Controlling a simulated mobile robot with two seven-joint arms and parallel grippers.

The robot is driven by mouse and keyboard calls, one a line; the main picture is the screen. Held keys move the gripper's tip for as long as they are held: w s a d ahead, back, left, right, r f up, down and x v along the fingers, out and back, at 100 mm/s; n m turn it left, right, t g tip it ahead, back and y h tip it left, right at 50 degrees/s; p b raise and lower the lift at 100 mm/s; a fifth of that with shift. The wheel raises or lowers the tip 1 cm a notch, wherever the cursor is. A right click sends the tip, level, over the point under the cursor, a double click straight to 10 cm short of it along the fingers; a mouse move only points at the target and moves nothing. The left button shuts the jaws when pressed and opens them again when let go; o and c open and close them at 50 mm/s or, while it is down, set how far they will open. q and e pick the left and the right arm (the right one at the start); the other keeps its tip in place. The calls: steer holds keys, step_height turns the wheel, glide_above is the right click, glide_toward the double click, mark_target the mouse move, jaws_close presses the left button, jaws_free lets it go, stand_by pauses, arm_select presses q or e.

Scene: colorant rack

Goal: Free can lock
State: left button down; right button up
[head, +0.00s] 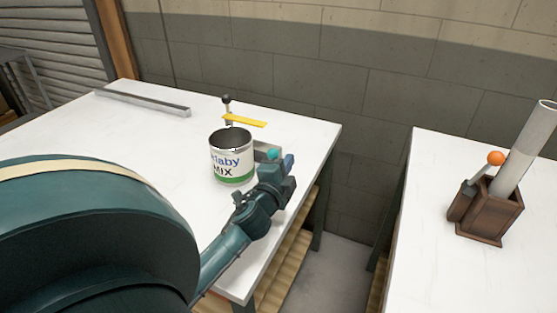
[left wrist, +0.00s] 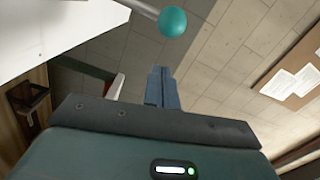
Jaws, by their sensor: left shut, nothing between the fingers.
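An open paint can (head: 231,157) with a "MIX" label and a green bottom band stands upright on the white table. Behind it are a yellow bar (head: 245,121) and a black knob (head: 227,98) on a post. A teal ball knob (head: 272,154) sits just right of the can; in the left wrist view it (left wrist: 173,21) is on the end of a metal rod. My left gripper (head: 288,162) is beside the teal knob, fingers shut and empty. In the left wrist view its closed fingers (left wrist: 162,88) appear below the knob, apart from it in the picture. My right gripper is not in view.
A grey metal bar (head: 142,102) lies at the table's back left. A second white table (head: 422,220) on the right holds a brown box (head: 490,222) with a grey tube (head: 525,150) and an orange ball lever (head: 495,158). A gap separates the tables.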

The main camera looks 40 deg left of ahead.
arm_select(q)
steer(key=shift+s+a+f, duration=0.15)
steer(key=shift+a, duration=0.5)
steer(key=shift+s+a+f, duration=0.1)
steer(key=shift+a+f, duration=0.05)
steer(key=shift+a, duration=0.45)
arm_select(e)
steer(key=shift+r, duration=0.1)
